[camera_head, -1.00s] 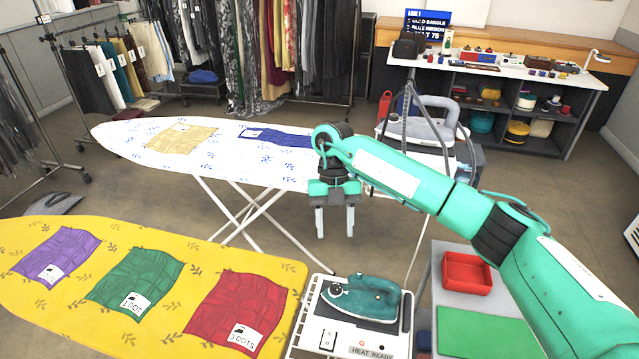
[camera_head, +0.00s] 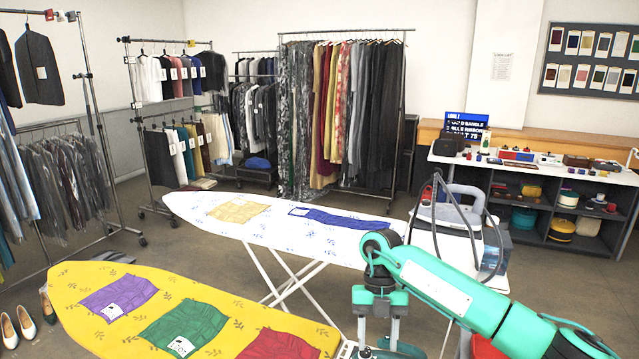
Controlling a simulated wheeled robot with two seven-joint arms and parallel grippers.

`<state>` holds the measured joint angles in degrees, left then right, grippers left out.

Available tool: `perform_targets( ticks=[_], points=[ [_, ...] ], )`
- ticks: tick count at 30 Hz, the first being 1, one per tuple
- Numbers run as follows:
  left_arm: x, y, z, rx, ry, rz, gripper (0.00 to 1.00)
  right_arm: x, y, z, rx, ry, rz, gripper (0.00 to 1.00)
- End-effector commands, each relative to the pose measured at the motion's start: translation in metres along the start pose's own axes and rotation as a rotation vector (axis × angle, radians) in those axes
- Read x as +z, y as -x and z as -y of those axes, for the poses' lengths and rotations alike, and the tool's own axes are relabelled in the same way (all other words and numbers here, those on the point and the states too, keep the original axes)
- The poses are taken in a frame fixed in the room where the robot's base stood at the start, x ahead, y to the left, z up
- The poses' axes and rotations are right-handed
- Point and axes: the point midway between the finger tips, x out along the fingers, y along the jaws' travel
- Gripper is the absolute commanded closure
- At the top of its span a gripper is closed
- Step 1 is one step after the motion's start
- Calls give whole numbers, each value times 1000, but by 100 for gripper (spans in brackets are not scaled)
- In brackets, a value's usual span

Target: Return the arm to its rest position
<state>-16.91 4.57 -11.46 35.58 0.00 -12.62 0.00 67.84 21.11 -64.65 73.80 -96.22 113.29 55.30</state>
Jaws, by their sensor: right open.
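My right arm (camera_head: 440,285) is green and reaches in from the lower right. Its gripper (camera_head: 379,328) points down, with two grey fingers apart and nothing visible between them. In the picture it is beyond the right end of the yellow ironing board (camera_head: 75,290) and in front of the white ironing board (camera_head: 290,240). Its fingertips are close to the bottom edge, over the area of the teal iron's stand, which is mostly hidden or cut off. My left gripper does not show.
Purple (camera_head: 118,297), green (camera_head: 185,328) and red (camera_head: 280,346) cloths lie on the yellow board. A grey steam iron (camera_head: 450,213) stands behind my arm. A shelf desk (camera_head: 540,178) is at the back right. Garment racks (camera_head: 340,120) line the back. Open floor (camera_head: 590,300) lies at the right.

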Motion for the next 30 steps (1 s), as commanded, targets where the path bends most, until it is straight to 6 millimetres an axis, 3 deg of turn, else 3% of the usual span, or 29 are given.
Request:
perform_targets(
  ticks=[11,19,25,30],
  points=[
    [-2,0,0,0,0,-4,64,-21,-35,-68,292,161,-21,51],
    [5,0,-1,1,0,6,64,-56,-48,-139,661,285,-44,51],
    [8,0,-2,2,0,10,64,-100,-27,-198,1147,320,-62,51],
    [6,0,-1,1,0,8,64,-121,14,-214,1578,217,-54,51]
  ],
)
